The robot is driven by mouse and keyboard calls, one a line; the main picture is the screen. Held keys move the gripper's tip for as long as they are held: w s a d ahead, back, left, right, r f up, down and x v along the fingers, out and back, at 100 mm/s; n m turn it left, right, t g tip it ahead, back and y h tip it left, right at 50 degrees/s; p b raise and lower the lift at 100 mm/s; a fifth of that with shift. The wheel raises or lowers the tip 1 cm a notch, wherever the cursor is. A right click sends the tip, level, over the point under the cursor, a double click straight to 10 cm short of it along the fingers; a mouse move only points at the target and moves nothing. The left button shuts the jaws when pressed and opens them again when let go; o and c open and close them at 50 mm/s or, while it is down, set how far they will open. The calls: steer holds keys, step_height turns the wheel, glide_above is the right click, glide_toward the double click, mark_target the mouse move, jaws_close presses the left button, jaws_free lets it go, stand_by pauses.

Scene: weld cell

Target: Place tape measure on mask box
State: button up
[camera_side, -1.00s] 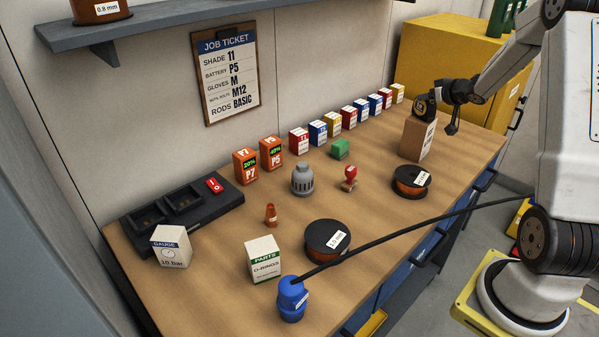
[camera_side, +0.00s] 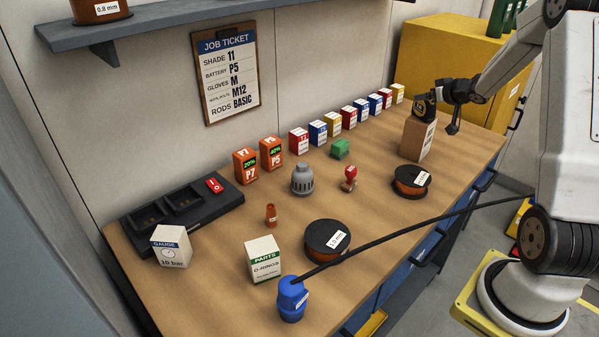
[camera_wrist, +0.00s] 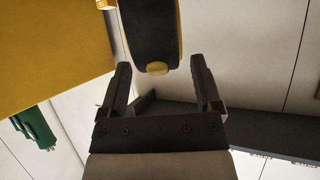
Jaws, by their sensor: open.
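The tape measure (camera_side: 425,106) is black and yellow and stands on edge on top of the brown cardboard mask box (camera_side: 418,138), at the far right end of the bench. In the wrist view the tape measure (camera_wrist: 150,35) is at the top centre, beyond my fingertips. My gripper (camera_wrist: 160,66) is open, its two fingers apart with clear space between them. In the side view my gripper (camera_side: 446,91) is just right of the tape measure. The mask box is not recognisable in the wrist view.
A wire spool (camera_side: 411,181) lies in front of the mask box. A row of small coloured boxes (camera_side: 348,117) runs along the wall behind. A yellow cabinet (camera_side: 440,60) stands beyond the bench. Bare bench top lies left of the mask box.

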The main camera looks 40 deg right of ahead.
steer(key=v, duration=1.1)
steer(key=shift+s+r, duration=0.15)
steer(key=shift+s, duration=0.15)
steer(key=shift+w+a, duration=0.1)
steer(key=shift+a, duration=0.1)
steer(key=w+a+f+n+g, duration=0.1)
steer(key=w+a+f, duration=0.2)
steer(key=a, duration=0.5)
steer(key=w+a+f+g, duration=0.2)
steer(key=w+a, duration=0.1)
steer(key=a, duration=0.5)
steer(key=s+a+f+n+g+y, duration=0.1)
steer(key=s+a+f+g, duration=0.1)
steer(key=a, duration=0.5)
steer(key=s+a+f+n+g+y, duration=0.1)
steer(key=s+a+f+g+y, duration=0.1)
steer(key=a, duration=0.5)
steer(key=s+a+f+n+g+y, duration=0.1)
steer(key=s+a+f, duration=0.2)
steer(key=a, duration=0.4)
steer(key=shift+s+a+f+n+g+y, duration=0.3)
steer(key=shift+s+a+f+g, duration=0.1)
steer(key=shift+s, duration=0.5)
